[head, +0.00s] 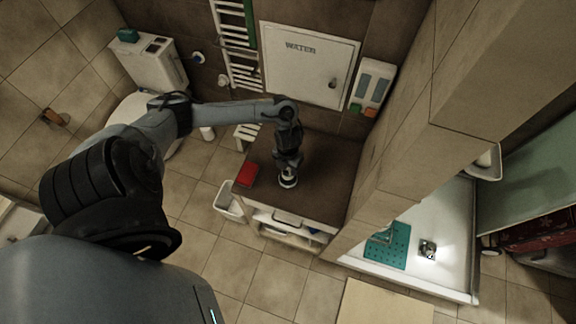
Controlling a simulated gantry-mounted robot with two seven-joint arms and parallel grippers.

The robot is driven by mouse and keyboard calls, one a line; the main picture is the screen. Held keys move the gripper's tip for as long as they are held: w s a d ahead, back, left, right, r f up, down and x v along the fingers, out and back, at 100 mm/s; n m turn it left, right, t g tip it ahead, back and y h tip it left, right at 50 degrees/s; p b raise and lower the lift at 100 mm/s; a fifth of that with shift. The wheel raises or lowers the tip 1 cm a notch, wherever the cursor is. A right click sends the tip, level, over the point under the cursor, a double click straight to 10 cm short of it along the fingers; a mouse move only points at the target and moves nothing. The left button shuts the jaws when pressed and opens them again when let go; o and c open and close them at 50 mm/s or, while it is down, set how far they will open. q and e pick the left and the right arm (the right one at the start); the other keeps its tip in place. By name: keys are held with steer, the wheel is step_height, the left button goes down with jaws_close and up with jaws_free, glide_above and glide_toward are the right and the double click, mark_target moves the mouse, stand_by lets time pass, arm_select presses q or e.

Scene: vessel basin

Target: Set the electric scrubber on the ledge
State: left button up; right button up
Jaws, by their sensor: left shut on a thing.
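My left arm reaches across from the left, and its left gripper (288,168) points down over the brown top of a low cabinet (325,180). The left gripper is shut on a small pale, round-ended thing, which looks like the electric scrubber (287,181). The gripper covers most of it, and I cannot tell whether it touches the brown top. No surface is clearly marked as the ledge; the brown top is the flat surface under the gripper. My right gripper is not in view.
A red box (246,174) lies on the brown top, left of the gripper. A white bin (229,201) stands beside the cabinet. A tiled partition (395,165) rises to the right, with a shower tray and teal mat (388,246) beyond. The right part of the brown top is clear.

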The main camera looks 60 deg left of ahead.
arm_select(q)
steer(key=shift+f, duration=0.2)
steer(key=shift+f, duration=0.15)
steer(key=o, duration=1.2)
steer(key=shift+o, duration=0.2)
steer(key=shift+r, duration=0.2)
step_height(320, 180, up, 10)
steer(key=shift+w+a+r+p, duration=0.1)
steer(key=shift+w+r+p, duration=0.05)
steer(key=shift+p, duration=0.3)
steer(key=shift+r, duration=0.8)
